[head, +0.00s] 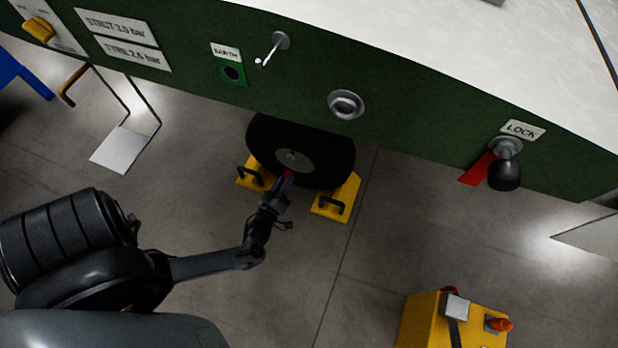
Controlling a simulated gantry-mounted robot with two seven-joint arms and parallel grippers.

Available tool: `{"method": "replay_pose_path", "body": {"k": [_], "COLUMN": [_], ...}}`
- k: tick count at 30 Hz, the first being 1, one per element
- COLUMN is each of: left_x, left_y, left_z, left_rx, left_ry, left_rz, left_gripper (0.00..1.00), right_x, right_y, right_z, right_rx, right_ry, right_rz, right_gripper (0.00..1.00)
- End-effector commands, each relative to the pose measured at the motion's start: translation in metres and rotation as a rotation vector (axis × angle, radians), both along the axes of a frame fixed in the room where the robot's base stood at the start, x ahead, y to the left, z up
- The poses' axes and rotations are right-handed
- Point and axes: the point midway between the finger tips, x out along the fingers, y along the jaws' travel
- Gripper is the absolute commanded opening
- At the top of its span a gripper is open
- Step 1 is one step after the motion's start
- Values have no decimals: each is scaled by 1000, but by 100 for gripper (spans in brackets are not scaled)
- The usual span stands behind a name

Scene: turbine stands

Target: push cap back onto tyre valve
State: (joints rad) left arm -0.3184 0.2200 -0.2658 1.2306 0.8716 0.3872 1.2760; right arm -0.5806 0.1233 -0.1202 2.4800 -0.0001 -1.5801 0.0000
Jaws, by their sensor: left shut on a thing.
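The tyre (330,152) is black with a grey hub (293,160) and stands on the floor under the green panel. My left gripper (284,184) is at the lower part of the wheel, in front of the tyre. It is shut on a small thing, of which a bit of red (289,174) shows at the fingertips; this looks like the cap. The valve itself is hidden or too small to make out, so I cannot tell whether the cap touches it. My right gripper is not in view.
Yellow chocks with black handles stand left (252,174) and right (336,198) of the tyre. A yellow box (425,318) stands at the lower right. The floor between is clear.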

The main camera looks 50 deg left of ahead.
Motion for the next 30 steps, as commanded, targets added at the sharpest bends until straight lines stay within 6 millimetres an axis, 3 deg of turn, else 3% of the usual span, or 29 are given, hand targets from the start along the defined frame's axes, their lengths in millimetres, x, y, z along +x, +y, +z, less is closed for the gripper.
{"method": "replay_pose_path", "body": {"k": [3, 9, 30], "left_x": [-15, -21, 17], "left_y": [9, 17, 38], "left_z": [-11, -15, -14], "left_rx": [1, 6, 5], "left_ry": [-8, -15, -15], "left_rz": [30, 49, 48], "left_gripper": [0, 0, 0], "right_x": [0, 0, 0], "right_y": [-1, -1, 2], "right_z": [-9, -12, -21], "right_rx": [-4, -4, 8], "right_ry": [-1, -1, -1], "right_rz": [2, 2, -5], "right_gripper": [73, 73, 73]}}
